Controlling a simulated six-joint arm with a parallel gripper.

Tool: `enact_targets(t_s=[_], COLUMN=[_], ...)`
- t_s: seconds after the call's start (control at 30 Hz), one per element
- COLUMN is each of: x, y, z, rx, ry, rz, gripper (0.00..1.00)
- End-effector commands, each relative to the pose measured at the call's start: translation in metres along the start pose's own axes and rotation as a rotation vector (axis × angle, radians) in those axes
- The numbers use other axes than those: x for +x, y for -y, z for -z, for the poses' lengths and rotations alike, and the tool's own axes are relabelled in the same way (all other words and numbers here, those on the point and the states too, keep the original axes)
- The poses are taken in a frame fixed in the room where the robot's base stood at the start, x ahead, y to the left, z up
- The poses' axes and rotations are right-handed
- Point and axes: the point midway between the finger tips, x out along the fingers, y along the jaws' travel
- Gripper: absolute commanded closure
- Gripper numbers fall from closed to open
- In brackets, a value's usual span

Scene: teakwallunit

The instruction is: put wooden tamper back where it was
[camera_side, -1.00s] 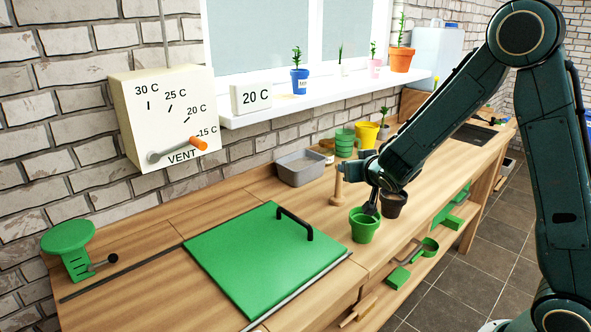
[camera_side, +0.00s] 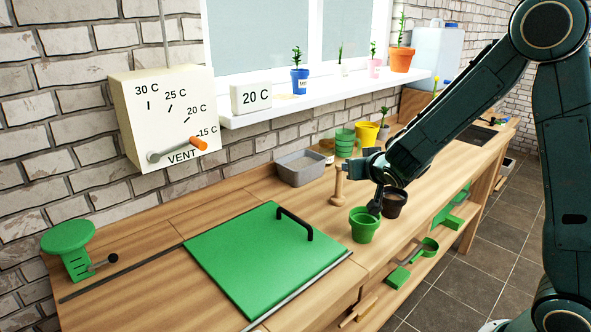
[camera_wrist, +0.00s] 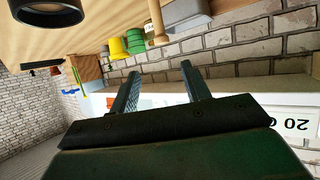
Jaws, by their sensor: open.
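The wooden tamper (camera_side: 338,190) stands upright on the wooden bench, to the left of the green pot and in front of the grey tray. It also shows in the wrist view (camera_wrist: 157,24), which is upside down, beyond the fingertips. My gripper (camera_side: 354,166) is beside the top of the tamper in the side view, and overlap hides whether they touch there. In the wrist view my gripper (camera_wrist: 160,68) has its two fingers spread apart with nothing between them.
A green pot (camera_side: 363,228) and a dark pot (camera_side: 396,203) stand close under my wrist. The grey tray (camera_side: 301,169), a green pot (camera_side: 345,142) and a yellow pot (camera_side: 367,133) are behind, near the wall. A green board (camera_side: 255,262) with a handle lies left.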

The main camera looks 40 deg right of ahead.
Motion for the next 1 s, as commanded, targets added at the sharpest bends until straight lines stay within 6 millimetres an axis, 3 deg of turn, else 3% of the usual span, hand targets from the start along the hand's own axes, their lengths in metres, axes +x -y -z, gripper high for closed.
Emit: enact_targets(t_s=[0.37, 0.67, 1.0], x=[-0.065, -0.137, -0.23], y=[-0.013, -0.017, -0.024], z=[0.011, 0.004, -0.018], rx=[0.02, -0.032, -0.177], ry=[0.179, 0.354, 0.522], rz=[0.012, 0.103, 0.262], gripper=[0.53, 0.53, 0.53])
